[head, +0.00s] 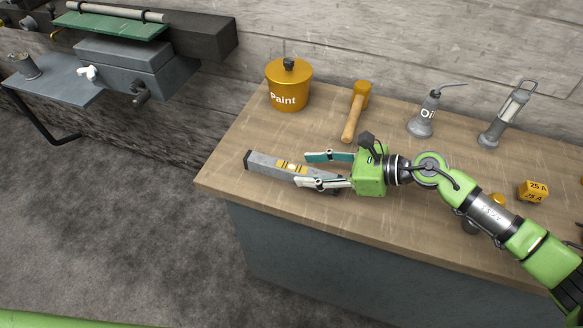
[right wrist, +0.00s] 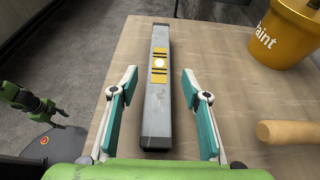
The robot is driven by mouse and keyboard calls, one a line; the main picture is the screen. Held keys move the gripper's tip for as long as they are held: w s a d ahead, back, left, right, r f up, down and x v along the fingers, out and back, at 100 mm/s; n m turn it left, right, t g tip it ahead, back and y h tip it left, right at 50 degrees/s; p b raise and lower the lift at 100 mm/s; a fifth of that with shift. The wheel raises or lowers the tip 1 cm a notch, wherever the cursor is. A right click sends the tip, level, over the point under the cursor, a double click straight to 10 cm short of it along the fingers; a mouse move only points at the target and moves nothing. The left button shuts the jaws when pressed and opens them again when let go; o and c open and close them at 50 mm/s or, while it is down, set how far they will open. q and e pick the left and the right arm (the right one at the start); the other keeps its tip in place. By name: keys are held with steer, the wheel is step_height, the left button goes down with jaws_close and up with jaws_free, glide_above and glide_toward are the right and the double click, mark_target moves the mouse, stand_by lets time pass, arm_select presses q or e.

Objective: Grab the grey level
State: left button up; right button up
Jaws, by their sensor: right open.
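The grey level (head: 264,163) lies on the wooden workbench near its left front edge in the head view. It has a yellow-marked vial section in its middle. In the right wrist view the level (right wrist: 159,110) runs lengthwise away from me, with its near end between the fingers. My right gripper (head: 312,169) is open, its fingers on either side of the level's near part with gaps on both sides. In the right wrist view my right gripper (right wrist: 160,92) shows both fingers apart and holding nothing. My left gripper is not seen in the head view.
A grey vise-like machine (head: 122,65) is at the back left.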

mark_target(294, 168)
steer(key=p+x, duration=0.1)
steer(key=x, duration=0.1)
steer(key=p+x, duration=0.1)
steer(key=x, duration=0.1)
steer(key=shift+a+r, duration=0.1)
steer(key=shift+a, duration=0.35)
steer(key=shift+w+a+f, duration=0.15)
steer(key=shift+a+f, duration=0.05)
steer(key=shift+a, duration=0.05)
jaws_close()
